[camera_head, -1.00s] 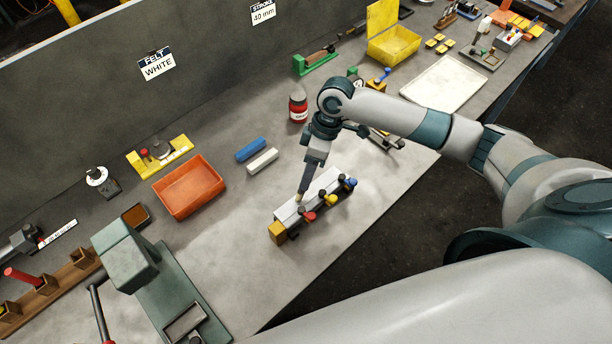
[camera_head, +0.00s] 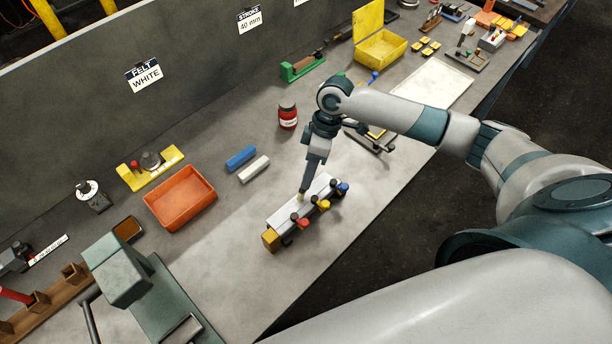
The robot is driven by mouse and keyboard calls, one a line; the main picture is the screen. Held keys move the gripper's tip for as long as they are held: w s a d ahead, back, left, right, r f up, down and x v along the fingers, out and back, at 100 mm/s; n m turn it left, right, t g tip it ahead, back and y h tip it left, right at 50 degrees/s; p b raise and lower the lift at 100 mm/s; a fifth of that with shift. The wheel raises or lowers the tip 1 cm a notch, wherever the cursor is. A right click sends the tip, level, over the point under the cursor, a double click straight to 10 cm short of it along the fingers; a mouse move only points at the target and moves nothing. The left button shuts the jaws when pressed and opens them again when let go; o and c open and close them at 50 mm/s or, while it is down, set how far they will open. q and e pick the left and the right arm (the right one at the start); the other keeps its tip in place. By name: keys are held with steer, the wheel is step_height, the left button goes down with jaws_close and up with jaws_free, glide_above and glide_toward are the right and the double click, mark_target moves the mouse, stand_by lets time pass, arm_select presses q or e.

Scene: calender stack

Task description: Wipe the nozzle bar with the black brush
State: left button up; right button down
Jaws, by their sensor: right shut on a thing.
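The nozzle bar (camera_head: 285,214) lies on the bench at the centre. It is a pale grey bar with a brass block at its near left end and red, yellow and blue knobs along its right side. My right gripper (camera_head: 315,158) is above the bar, pointing down. It is shut on a slim dark tool, seemingly the black brush (camera_head: 307,179), which is partly hidden by the jaws. The brush's pale tip is at the bar's top, near the middle of its length. I cannot tell if it touches. My left gripper is not in view.
An orange tray (camera_head: 180,198), blue block (camera_head: 240,157) and white block (camera_head: 254,169) lie left of the bar. A red jar (camera_head: 288,116) stands behind. A green-grey press (camera_head: 124,266) is at lower left. The bench front edge is close on the right.

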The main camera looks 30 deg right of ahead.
steer(key=shift+w+d+f, duration=0.1)
steer(key=shift+w+d, duration=0.05)
steer(key=shift+d, duration=0.35)
steer(key=shift+w+d, duration=0.15)
steer(key=shift+d, duration=0.35)
steer(key=shift+d, duration=0.1)
steer(key=shift+w+d, duration=0.25)
steer(key=shift+d, duration=0.45)
steer(key=shift+w+d, duration=0.25)
steer(key=shift+d, duration=0.4)
steer(key=shift+r, duration=0.2)
steer(key=shift+r, duration=2.95)
steer(key=shift+r, duration=1.5)
steer(key=shift+f, duration=0.2)
